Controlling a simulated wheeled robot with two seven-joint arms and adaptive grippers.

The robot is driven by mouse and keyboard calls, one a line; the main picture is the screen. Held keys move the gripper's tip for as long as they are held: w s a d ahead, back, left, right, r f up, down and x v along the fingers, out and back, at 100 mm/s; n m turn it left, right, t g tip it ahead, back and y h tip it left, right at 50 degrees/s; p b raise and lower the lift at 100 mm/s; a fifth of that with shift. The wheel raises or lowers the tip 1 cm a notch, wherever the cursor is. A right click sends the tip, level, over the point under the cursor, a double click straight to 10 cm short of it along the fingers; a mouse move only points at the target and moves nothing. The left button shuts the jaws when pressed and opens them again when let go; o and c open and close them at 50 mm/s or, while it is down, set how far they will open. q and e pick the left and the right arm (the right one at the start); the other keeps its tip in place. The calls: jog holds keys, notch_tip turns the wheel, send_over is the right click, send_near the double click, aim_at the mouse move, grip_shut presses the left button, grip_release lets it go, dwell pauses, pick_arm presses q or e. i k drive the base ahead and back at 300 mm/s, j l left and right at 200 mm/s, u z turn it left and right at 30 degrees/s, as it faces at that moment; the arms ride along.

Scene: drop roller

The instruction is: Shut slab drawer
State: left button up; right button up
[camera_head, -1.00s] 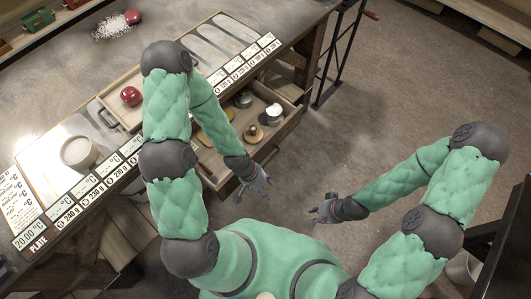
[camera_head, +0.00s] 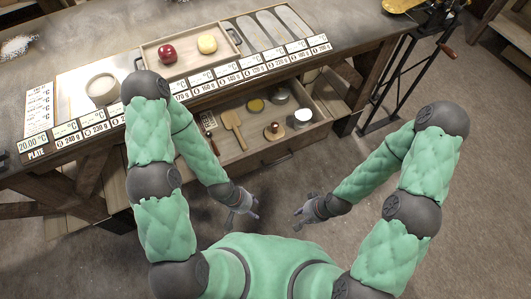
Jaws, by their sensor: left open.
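The slab drawer (camera_head: 292,151) stands pulled out from under the workbench, its wooden front toward me. Inside lie a wooden paddle (camera_head: 233,125), a round wooden piece with a knob (camera_head: 274,131), a white-topped jar (camera_head: 300,117), a metal tin (camera_head: 279,97) and a yellow disc (camera_head: 256,105). My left gripper (camera_head: 243,217) is open and empty, in front of and below the drawer's left part, apart from it. My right gripper (camera_head: 303,219) hangs to the right of it, clear of the drawer and seemingly empty; its jaw opening is too small to judge.
A row of label cards lines the front edge. A metal stand (camera_head: 402,75) is at right. Floor before the drawer is clear.

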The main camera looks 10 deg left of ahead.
aim_at(237, 162)
jog(key=u, duration=0.1)
jog(key=k+j+u, duration=0.15)
jog(key=j+u, duration=0.15)
jog(key=k+j+u, duration=0.1)
jog(key=j+u, duration=0.15)
jog(key=k+j+u, duration=0.1)
jog(key=j+u, duration=0.2)
jog(key=j, duration=0.2)
